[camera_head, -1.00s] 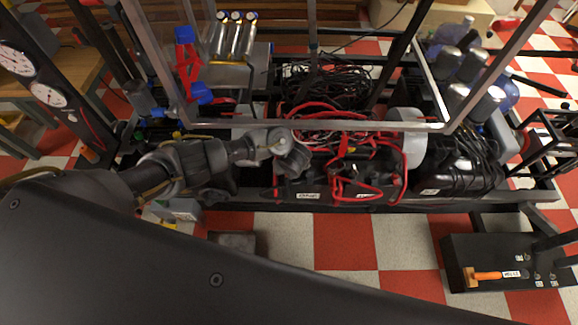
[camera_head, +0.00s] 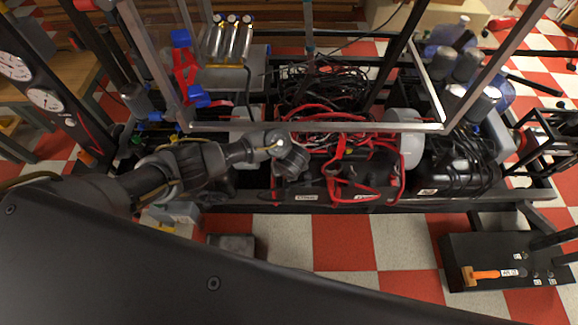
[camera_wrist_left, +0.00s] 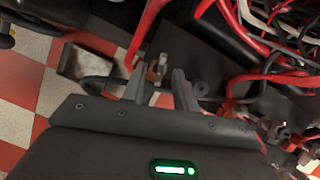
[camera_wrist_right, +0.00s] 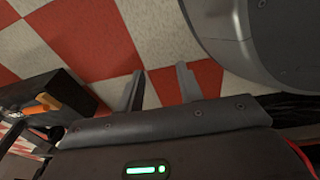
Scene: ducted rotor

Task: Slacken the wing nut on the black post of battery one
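Two black batteries sit side by side in the frame in the head view, the left one (camera_head: 307,190) and the right one (camera_head: 362,188), each with a white label too small to read. My left gripper (camera_head: 291,166) is over the left battery and hides part of its top. In the left wrist view its fingers (camera_wrist_left: 159,82) are open. A small brass-coloured fitting (camera_wrist_left: 157,69), apparently the wing nut on its post, shows in the gap between the fingertips. I cannot tell whether they touch it. My right gripper (camera_wrist_right: 160,84) is open and empty above the tiled floor.
Red cables (camera_head: 340,150) loop over the batteries and run close to my left gripper in the left wrist view. A metal frame bar (camera_head: 310,126) crosses behind them. A black board with an orange-handled tool (camera_head: 485,274) stands at lower right.

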